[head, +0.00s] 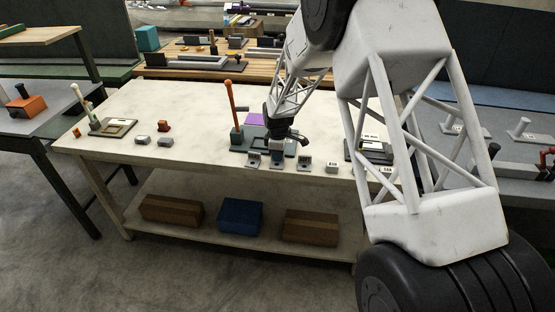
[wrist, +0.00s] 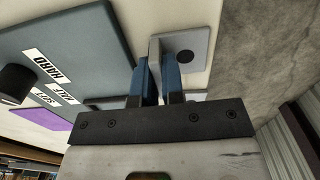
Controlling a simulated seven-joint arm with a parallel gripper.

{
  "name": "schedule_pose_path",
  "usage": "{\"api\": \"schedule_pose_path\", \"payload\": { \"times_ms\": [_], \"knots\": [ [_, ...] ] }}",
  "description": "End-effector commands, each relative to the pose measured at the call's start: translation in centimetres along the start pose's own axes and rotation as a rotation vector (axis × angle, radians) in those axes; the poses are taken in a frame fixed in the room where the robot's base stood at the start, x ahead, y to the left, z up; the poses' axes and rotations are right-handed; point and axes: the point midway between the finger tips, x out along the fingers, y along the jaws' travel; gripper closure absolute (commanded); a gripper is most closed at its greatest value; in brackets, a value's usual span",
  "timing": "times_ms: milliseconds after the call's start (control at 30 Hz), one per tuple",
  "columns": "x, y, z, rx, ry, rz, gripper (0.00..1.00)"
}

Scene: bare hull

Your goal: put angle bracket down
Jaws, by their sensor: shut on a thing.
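In the wrist view, the blue fingers of my gripper (wrist: 159,75) are shut on the upright leg of a grey angle bracket (wrist: 195,42). Its flat leg, with a dark hole, lies over the pale table top; I cannot tell whether it touches. In the head view my gripper (head: 277,149) points down near the table's front edge, with the held bracket (head: 276,163) under it. Two similar brackets stand beside it, one to the left (head: 253,161) and one to the right (head: 304,164).
A grey plate (wrist: 70,45) with labels and a dark knob lies next to the bracket. An orange upright handle (head: 231,104) stands left of my gripper. A purple sheet (head: 256,119) lies behind. The pale table (head: 190,108) has free room left of the handle.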

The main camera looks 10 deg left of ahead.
Motion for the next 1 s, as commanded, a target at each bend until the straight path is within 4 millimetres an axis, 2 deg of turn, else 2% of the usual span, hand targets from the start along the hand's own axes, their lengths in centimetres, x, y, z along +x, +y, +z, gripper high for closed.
{"api": "schedule_pose_path", "payload": {
  "times_ms": [267, 533, 767, 1000],
  "knots": [
    [-0.7, 0.0, 0.0, 0.0, 0.0, 0.001, 1.0],
    [-3.6, 0.0, 0.0, 0.0, 0.0, 0.002, 1.0],
    [-3.9, -2.7, 1.0, 0.0, 0.0, 0.0, 1.0],
    [-4.2, -6.3, 2.3, 0.0, 0.0, 0.0, 1.0]
  ]
}}
